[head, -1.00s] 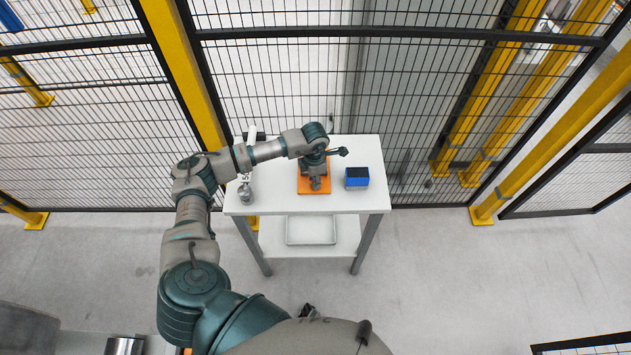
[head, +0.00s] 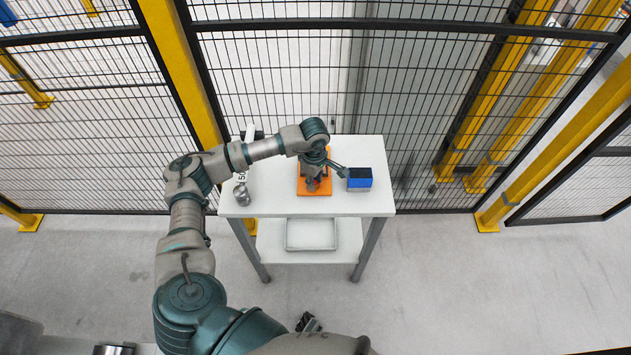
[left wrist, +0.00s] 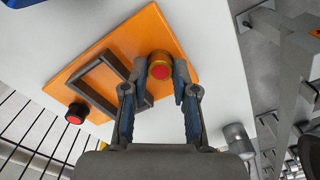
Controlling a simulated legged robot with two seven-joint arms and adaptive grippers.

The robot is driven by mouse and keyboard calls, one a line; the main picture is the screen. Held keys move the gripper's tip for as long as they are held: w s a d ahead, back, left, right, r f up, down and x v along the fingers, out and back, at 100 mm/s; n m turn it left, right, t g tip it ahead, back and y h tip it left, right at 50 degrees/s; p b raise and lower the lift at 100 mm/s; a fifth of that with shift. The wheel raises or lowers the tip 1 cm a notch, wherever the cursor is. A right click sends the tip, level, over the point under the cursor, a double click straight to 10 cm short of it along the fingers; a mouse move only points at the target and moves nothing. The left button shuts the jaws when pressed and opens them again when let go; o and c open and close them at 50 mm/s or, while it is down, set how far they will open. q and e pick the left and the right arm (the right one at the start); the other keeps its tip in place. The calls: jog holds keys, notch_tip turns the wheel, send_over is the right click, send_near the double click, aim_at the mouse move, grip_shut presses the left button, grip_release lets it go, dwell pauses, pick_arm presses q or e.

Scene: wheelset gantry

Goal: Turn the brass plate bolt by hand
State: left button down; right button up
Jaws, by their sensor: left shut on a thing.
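The brass bolt (left wrist: 159,58) is round with a red top and stands at one end of the orange plate (left wrist: 186,40). My left gripper (left wrist: 160,88) is shut on it, one finger on each side, in the left wrist view. In the head view my left gripper (head: 314,184) is over the front part of the orange plate (head: 303,191), and the bolt is hidden or too small to tell. A dark rectangular frame (left wrist: 82,82) stands on the plate beside the bolt. A red-topped black knob (left wrist: 76,113) is at the plate's other end.
A blue box (head: 360,183) stands close to the plate's right on the white table (head: 350,207). A metal cylinder (head: 241,195) stands at the table's left. An empty tray (head: 311,234) lies on the lower shelf. Mesh fencing (head: 285,80) is right behind the table.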

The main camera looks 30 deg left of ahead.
pick_arm(q)
jog(key=shift+w+a+r+m+b, duration=0.15)
jog(key=shift+w+r+m+b, duration=0.15)
jog(key=shift+m, duration=0.4)
pick_arm(e)
jog(key=shift+w+a+r, duration=0.15)
jog(key=shift+w+r, duration=0.6)
jog(key=shift+w, duration=0.15)
pick_arm(q)
jog(key=c, duration=0.9)
grip_release()
jog(key=shift+s+f, duration=0.1)
jog(key=shift+f, duration=0.1)
jog(key=shift+s+f, duration=0.25)
pick_arm(e)
jog(key=shift+a, duration=0.15)
pick_arm(q)
notch_tip(320, 180, up, 12)
jog(key=shift+w+r, duration=0.15)
jog(key=shift+r, duration=0.05)
jog(key=shift+f, duration=0.1)
